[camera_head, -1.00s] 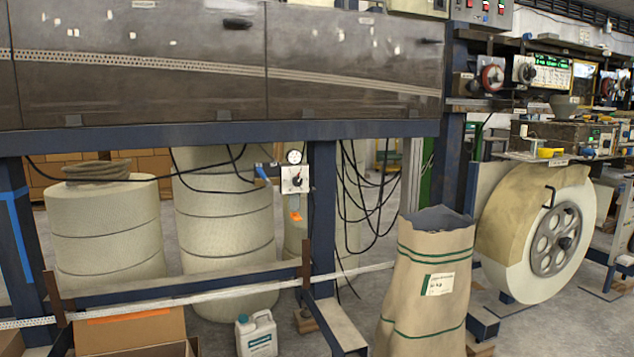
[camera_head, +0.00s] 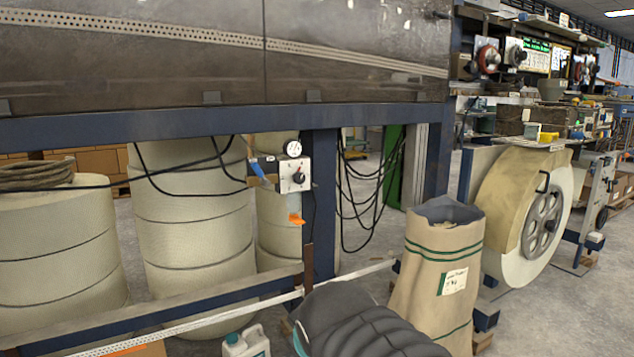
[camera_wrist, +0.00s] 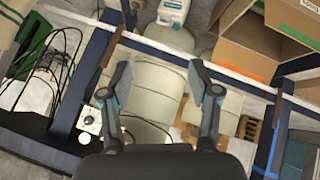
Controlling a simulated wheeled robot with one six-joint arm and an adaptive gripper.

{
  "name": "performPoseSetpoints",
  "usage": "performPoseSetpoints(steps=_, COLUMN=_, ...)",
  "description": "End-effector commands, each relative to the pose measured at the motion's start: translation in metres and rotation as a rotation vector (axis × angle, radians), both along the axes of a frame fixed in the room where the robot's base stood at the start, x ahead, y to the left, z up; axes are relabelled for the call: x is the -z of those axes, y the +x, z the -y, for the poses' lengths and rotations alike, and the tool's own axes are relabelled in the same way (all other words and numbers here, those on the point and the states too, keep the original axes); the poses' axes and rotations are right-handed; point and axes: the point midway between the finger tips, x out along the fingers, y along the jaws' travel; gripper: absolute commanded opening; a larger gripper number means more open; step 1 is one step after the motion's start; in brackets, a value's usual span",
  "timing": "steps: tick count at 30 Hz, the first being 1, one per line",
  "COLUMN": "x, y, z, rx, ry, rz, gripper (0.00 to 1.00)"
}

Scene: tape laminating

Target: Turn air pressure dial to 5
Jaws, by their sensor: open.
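The air pressure dial (camera_head: 299,178) is a black knob on a small white plate, fixed to the blue frame post in the middle of the head view. A round white gauge (camera_head: 293,148) sits just above it; its reading is too small to make out. In the wrist view the dial's white plate (camera_wrist: 91,120) shows at lower left, sideways, with the gauge (camera_wrist: 84,138) beside it. My gripper (camera_wrist: 160,76) is open and empty in the wrist view, its fingers spread wide. The plate lies left of the left finger, apart from it. The fingers do not show in the head view.
Black hoses hang around the dial, and a blue fitting (camera_head: 259,172) is left of it. Large cream rolls (camera_head: 190,225) stand behind the lower blue rail. A paper sack (camera_head: 433,285) stands right of the post, and a white jug (camera_head: 246,342) is in front.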

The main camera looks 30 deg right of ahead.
Motion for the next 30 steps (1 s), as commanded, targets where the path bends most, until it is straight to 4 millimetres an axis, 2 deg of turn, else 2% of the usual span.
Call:
performPoseSetpoints(steps=1, x=-0.011, y=0.027, z=0.021, rx=-0.056, ry=-0.126, rz=0.046, gripper=0.62)
performPoseSetpoints(steps=6, x=-0.074, y=0.115, z=0.087, rx=-0.323, ry=-0.689, rz=0.164, gripper=0.62)
performPoseSetpoints(steps=9, x=-0.108, y=0.159, z=0.117, rx=-0.485, ry=-1.041, rz=0.184, gripper=0.62)
performPoseSetpoints(steps=12, x=-0.133, y=0.199, z=0.141, rx=-0.646, ry=-1.388, rz=0.178, gripper=0.62)
performPoseSetpoints(steps=15, x=-0.147, y=0.232, z=0.158, rx=-0.815, ry=-1.726, rz=0.146, gripper=0.62)
performPoseSetpoints(steps=18, x=-0.15, y=0.255, z=0.171, rx=-0.961, ry=-2.019, rz=0.107, gripper=0.62)
performPoseSetpoints(steps=22, x=-0.146, y=0.273, z=0.181, rx=-1.102, ry=-2.294, rz=0.071, gripper=0.62)
performPoseSetpoints(steps=25, x=-0.143, y=0.28, z=0.184, rx=-1.167, ry=-2.418, rz=0.058, gripper=0.62)
performPoseSetpoints(steps=30, x=-0.141, y=0.288, z=0.185, rx=-1.204, ry=-2.491, rz=0.052, gripper=0.62)
